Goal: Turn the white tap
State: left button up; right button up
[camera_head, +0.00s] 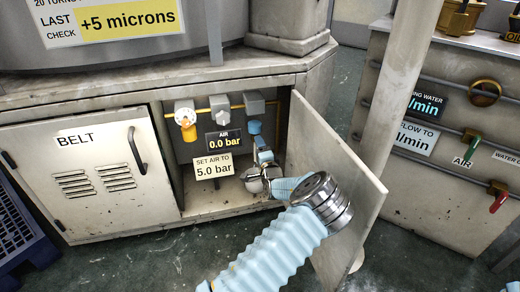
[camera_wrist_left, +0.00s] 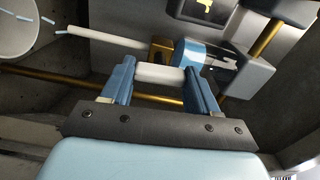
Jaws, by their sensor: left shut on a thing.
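My left arm reaches from the bottom into the open cabinet. Its gripper (camera_head: 254,127) is at the right side of the bay, just below a grey box (camera_head: 252,104) on the yellow pipe. In the left wrist view, the two blue fingers (camera_wrist_left: 160,75) are shut on a short white cylindrical piece, which looks like the handle of the white tap (camera_wrist_left: 160,73). A brass block (camera_wrist_left: 160,48) and a blue-faced part (camera_wrist_left: 197,52) sit right behind it. In the head view the gripper mostly hides the tap.
The air display (camera_head: 224,141) reads 0.0 bar; a sign (camera_head: 212,167) says to set air to 5.0 bar. The open cabinet door (camera_head: 330,165) stands close to the arm's right.

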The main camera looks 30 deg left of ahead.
pick_arm(q)
jog(key=shift+m, duration=0.6)
jog(key=o, duration=1.1)
jog(key=shift+c, duration=0.2)
jog(key=shift+d, duration=0.1)
jog(key=p+v, duration=0.1)
jog(key=v, duration=1.2)
jog(key=shift+s+d+p, duration=0.2)
jog(key=shift+s+p, duration=0.1)
jog(key=shift+p, duration=0.05)
